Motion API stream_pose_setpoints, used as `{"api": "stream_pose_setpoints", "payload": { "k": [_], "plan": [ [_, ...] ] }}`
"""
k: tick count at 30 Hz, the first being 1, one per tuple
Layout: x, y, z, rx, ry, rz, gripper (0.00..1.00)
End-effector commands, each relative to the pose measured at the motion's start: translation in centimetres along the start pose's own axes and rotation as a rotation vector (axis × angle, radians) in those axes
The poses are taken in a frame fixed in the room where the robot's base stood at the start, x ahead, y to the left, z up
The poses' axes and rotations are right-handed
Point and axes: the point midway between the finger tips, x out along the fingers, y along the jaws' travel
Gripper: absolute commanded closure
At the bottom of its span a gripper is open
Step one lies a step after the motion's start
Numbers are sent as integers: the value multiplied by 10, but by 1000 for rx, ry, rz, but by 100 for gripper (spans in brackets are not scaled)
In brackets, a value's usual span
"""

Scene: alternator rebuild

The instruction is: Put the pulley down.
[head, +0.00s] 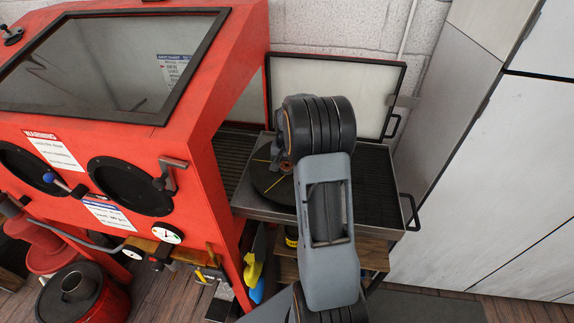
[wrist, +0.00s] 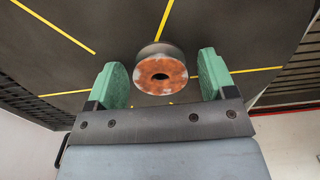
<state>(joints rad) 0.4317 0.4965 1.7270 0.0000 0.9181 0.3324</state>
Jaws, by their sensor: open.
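The pulley (wrist: 160,76) is a short round piece with a rusty orange-brown face and a dark centre hole. In the wrist view it sits on the dark round turntable (wrist: 70,70) marked with yellow lines. My gripper (wrist: 160,80) is open, with one green finger on each side of the pulley and a visible gap on both sides. In the head view the turntable (head: 270,187) shows partly at the left of my arm, and the arm hides my gripper. A small brownish piece beside the arm there may be the pulley, but I cannot tell.
The turntable sits on a metal tray (head: 262,212) with a slatted floor outside the red blast cabinet (head: 215,100). An open door panel (head: 335,85) stands behind it. A grey locker (head: 500,190) is at the right. Bare slatted floor (head: 375,185) shows right of my arm.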

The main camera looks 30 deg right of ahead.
Motion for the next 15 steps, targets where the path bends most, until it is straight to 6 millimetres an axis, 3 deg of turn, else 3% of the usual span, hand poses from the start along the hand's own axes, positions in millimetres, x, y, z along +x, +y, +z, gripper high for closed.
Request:
{"api": "stream_pose_setpoints", "payload": {
  "k": [9, 15],
  "plan": [
    [-7, 0, 0, 0, 2, -1, 23],
    [-39, 0, -1, 0, 6, -2, 23]
  ]
}}
